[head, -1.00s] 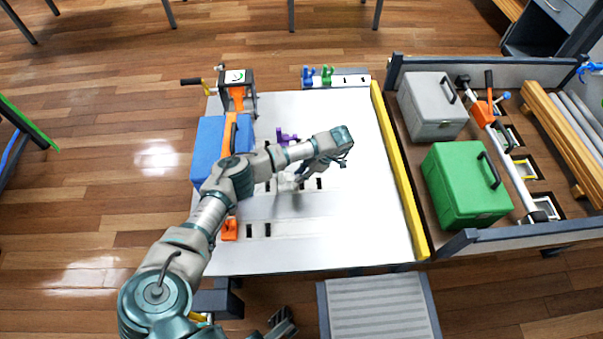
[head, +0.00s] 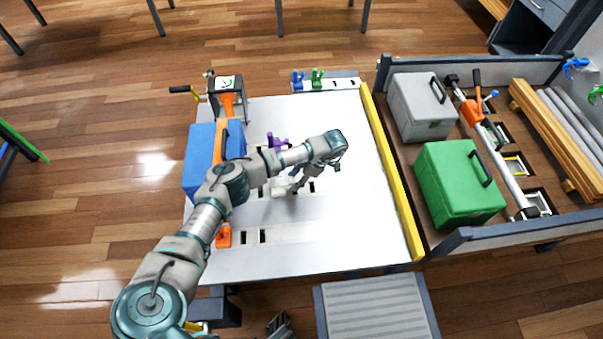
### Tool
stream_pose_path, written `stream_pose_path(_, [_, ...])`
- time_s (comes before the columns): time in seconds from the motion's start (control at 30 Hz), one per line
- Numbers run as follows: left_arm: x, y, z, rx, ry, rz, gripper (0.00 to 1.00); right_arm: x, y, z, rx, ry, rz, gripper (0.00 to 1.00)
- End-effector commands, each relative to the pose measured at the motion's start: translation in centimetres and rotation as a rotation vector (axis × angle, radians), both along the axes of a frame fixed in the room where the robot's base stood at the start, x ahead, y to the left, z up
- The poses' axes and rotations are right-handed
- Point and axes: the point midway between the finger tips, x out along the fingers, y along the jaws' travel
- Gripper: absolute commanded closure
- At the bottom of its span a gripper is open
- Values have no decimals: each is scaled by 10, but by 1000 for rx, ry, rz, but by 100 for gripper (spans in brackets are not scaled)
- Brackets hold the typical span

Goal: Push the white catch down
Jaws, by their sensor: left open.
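My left gripper (head: 301,183) reaches over the board from the left and points down just right of the white catch. Its jaws are open and appear empty; whether a finger touches the catch is too small to tell. A dark finger-like part, apparently my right gripper (head: 280,326), shows at the bottom edge, mostly out of frame.
A blue box (head: 200,160) lies under an orange strap at the board's left, with an orange catch (head: 223,236) below. A yellow bar (head: 392,175) edges the right side. Beyond stands a tray (head: 480,236) with grey (head: 420,108) and green boxes (head: 455,185). The board's lower right is clear.

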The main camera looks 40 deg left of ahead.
Motion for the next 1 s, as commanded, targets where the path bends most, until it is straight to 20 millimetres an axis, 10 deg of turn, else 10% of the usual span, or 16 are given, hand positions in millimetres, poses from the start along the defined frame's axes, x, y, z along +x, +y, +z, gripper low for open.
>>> stream_pose_path(0.5, [46,-36,83,2,-1,-2,52,0,0,0,0,-1,1,4])
stream_pose_path(1.0, [51,-40,94,-1,1,-2,52,4,1,-1,-1,3,2,4])
